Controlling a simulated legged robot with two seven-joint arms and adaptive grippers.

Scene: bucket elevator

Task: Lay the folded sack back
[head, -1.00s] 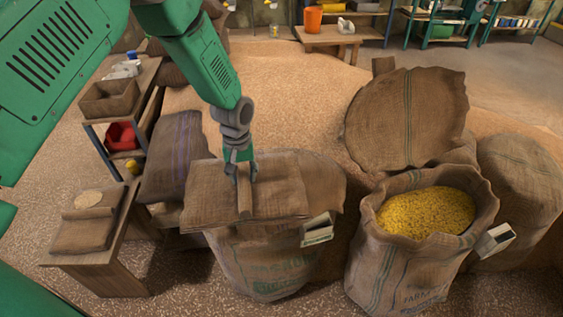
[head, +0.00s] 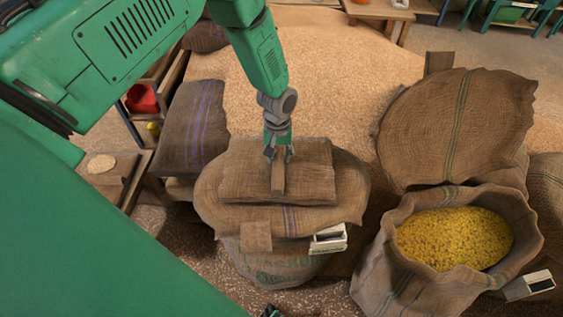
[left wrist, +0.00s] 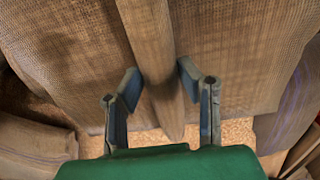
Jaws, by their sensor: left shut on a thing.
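The folded brown sack (head: 238,178) is a flat burlap bundle with a raised ridge down its middle. It is over the top of a wide sack (head: 352,200) with green print; I cannot tell whether it rests there or hangs just above. My left gripper (head: 278,156) points down and is shut on the ridge. In the left wrist view the two fingers (left wrist: 155,88) stand either side of the ridge, with the folded sack (left wrist: 80,70) spread out beyond. My right gripper is not recognisable in view.
An open sack of yellow grain (head: 455,240) stands at the right, its round burlap lid or flap (head: 430,130) behind it. A dark purple-striped sack (head: 192,130) is at the left. Grain covers the floor behind.

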